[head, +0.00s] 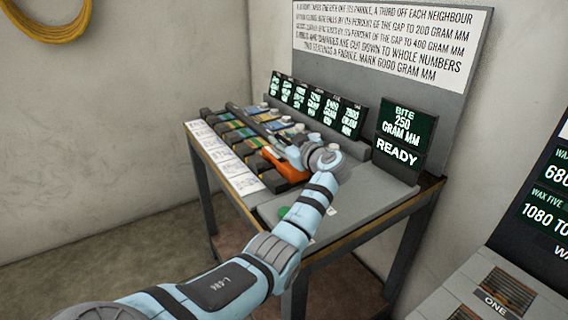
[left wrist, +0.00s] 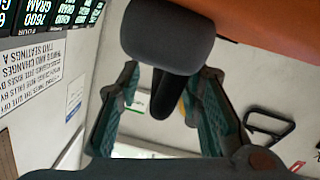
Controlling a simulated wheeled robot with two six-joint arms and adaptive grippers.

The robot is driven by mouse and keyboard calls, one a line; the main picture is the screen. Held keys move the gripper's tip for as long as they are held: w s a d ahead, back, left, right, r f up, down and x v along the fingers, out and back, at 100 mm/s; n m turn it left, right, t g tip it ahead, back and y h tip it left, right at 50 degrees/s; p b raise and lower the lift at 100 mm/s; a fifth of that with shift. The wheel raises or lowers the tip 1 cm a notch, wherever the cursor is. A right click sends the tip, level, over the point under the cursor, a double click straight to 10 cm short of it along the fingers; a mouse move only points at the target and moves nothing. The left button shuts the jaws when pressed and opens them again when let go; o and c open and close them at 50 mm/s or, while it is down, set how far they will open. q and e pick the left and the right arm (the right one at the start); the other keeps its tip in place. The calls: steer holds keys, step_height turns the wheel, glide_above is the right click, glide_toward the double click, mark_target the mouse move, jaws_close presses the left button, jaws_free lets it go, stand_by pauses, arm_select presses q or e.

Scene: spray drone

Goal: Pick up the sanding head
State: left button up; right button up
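An orange and dark grey tool, which I take for the sanding head (head: 288,170), lies on the bench below my left gripper (head: 287,150). The gripper and wrist hide part of it. In the left wrist view a rounded dark grey block (left wrist: 168,38) fills the top middle, with a black stem below it and an orange surface (left wrist: 262,16) to the right. The teal-padded fingers of my left gripper (left wrist: 165,95) stand apart on either side of the stem. I see no clear contact with the pads. My right gripper is out of view.
The bench (head: 375,205) has a bare grey area at its near right. Several coloured paddles (head: 232,128) lie in a row at the left. Small green-text displays (head: 315,103) and a READY display (head: 404,135) stand behind. Another panel (head: 545,200) stands at the right.

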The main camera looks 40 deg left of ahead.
arm_select(q)
steer(key=shift+d, duration=0.1)
jaws_close()
steer(key=shift+r, duration=0.1)
stand_by(0.3)
